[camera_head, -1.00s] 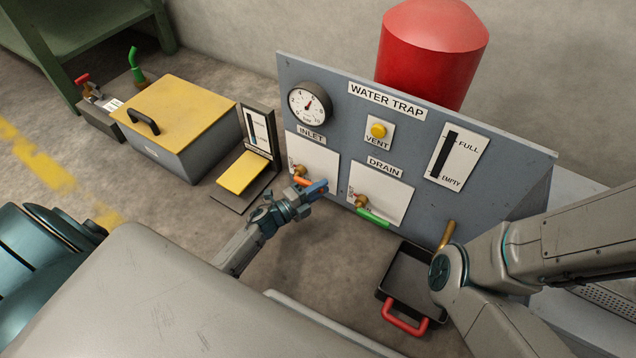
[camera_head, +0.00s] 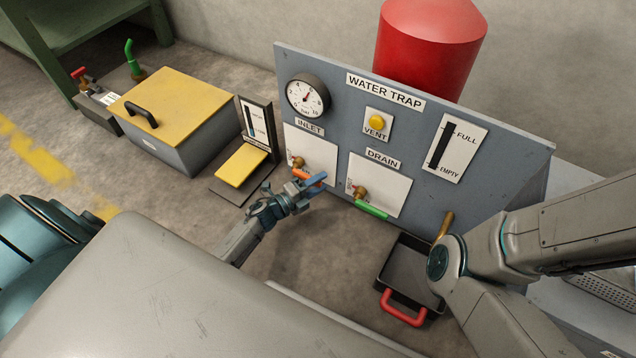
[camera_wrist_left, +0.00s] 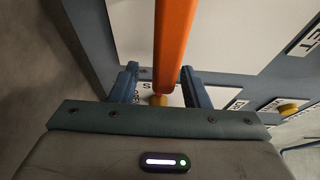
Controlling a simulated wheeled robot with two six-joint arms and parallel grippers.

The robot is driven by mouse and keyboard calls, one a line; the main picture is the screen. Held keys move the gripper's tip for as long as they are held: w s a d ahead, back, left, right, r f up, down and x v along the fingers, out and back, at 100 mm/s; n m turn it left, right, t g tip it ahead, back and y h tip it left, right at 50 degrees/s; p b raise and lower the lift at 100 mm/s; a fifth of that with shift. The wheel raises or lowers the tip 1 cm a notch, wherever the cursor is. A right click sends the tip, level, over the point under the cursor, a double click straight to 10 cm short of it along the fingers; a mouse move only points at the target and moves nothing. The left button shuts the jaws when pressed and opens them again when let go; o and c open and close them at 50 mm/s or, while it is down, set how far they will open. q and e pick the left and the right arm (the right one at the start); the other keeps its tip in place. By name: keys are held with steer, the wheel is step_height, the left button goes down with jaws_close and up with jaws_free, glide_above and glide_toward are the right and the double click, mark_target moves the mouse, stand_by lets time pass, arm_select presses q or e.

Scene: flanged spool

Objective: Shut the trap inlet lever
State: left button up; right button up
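The inlet lever is orange (camera_head: 302,174) and sits on a brass valve on the white plate under the INLET label (camera_head: 310,127). It points right and slightly down from the valve. My left gripper (camera_head: 312,184) is at this lever, with its blue fingers near the lever's free end. In the left wrist view the orange lever (camera_wrist_left: 172,45) runs between the two spread fingers (camera_wrist_left: 160,88). A gap shows on each side of it, so the gripper is open around it and not clamped. My right gripper is out of view; only its arm shows at the right.
The green drain lever (camera_head: 371,210) is just right of my left gripper. A black tray with a red handle (camera_head: 403,309) is on the floor below the panel (camera_head: 330,75). A yellow pedal (camera_head: 242,166) and a yellow-lidded box (camera_head: 180,97) stand to the left.

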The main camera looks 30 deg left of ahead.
arm_select(q)
steer(key=p+v, duration=0.3)
steer(key=v, duration=0.7)
steer(key=shift+s+a, duration=0.2)
steer(key=shift+s, duration=0.15)
steer(key=shift+f, duration=0.1)
stand_by(1.5)
